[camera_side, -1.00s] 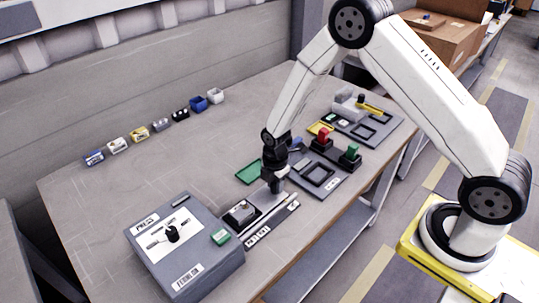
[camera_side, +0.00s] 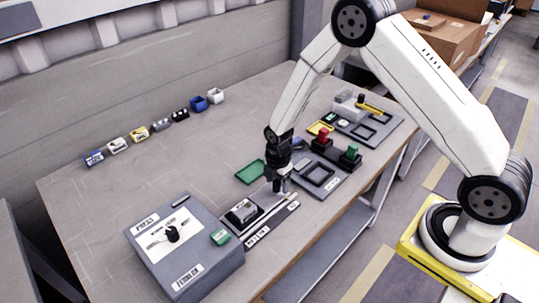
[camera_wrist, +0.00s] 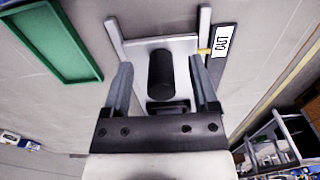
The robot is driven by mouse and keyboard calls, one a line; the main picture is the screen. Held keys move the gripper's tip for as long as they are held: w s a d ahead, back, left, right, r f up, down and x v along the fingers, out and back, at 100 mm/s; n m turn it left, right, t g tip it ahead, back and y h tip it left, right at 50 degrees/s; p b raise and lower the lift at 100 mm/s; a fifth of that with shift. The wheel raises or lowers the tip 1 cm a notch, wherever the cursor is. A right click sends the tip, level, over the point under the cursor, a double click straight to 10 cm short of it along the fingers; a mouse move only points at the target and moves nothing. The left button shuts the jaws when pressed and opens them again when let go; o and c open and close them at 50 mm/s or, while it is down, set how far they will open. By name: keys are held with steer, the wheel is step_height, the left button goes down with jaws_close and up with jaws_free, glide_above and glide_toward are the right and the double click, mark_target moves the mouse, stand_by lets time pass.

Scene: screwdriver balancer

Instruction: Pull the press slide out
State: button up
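The grey press (camera_side: 190,252) stands at the front left of the bench, with a black knob and a green button on top. Its slide (camera_side: 243,211) sits outside the press on pale rails, carrying a small dark-and-light part. In the wrist view, the light slide plate (camera_wrist: 187,46) lies between the rails with an upright black handle (camera_wrist: 161,74) on it. My gripper (camera_side: 281,186) is low over the outer end of the rails. In the wrist view, my gripper (camera_wrist: 161,82) is open, one finger on each side of the handle, with visible gaps.
An "OUT" label (camera_wrist: 223,41) is beside the rail. A green tray (camera_side: 250,172) lies behind the slide. Small bins (camera_side: 162,125) line the back. Bare bench lies left of the tray.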

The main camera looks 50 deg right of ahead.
stand_by(0.4)
steer(key=shift+r, duration=3.45)
